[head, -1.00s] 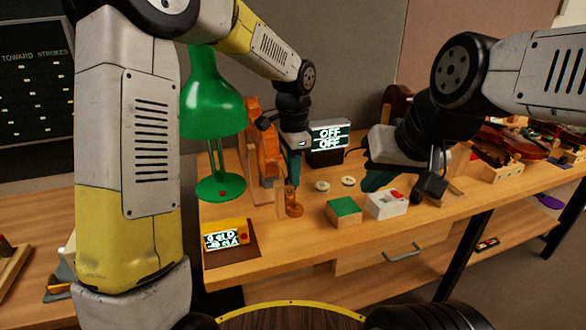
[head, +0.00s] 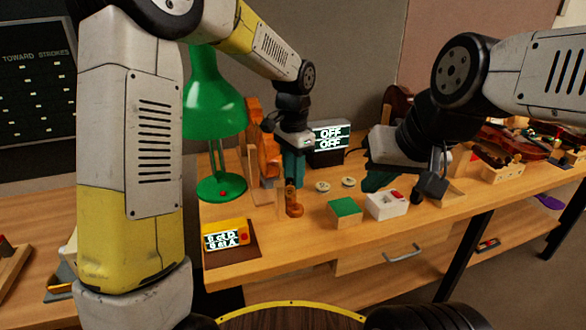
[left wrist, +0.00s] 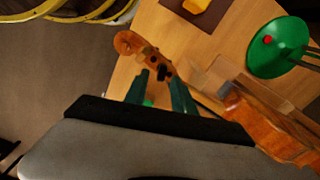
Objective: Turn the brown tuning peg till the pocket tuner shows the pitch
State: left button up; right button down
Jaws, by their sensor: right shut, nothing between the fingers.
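The violin's orange-brown scroll and pegbox (head: 294,207) show below my left gripper (head: 293,182). In the left wrist view the scroll (left wrist: 127,42) and a dark peg (left wrist: 163,72) show; I cannot tell which peg is the brown one. My left gripper's teal fingers (left wrist: 160,80) stand apart on either side of the peg area, with a gap between them. The yellow pocket tuner (head: 225,238) lies on a brown mat at the bench's front left, its lit text too small to read surely. My right gripper (head: 374,182) is shut and empty above the bench.
A green lamp (head: 213,108) stands left of my left gripper. A display reading OFF twice (head: 330,137) stands behind. A green-topped block (head: 345,208) and a white box with a red button (head: 386,205) sit to the right. Violins (head: 505,145) lie at the far right.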

pick_arm(q)
jog(key=shift+r, duration=0.1)
notch_tip(320, 180, up, 8)
jog(key=shift+f, duration=0.2)
dwell(1.8)
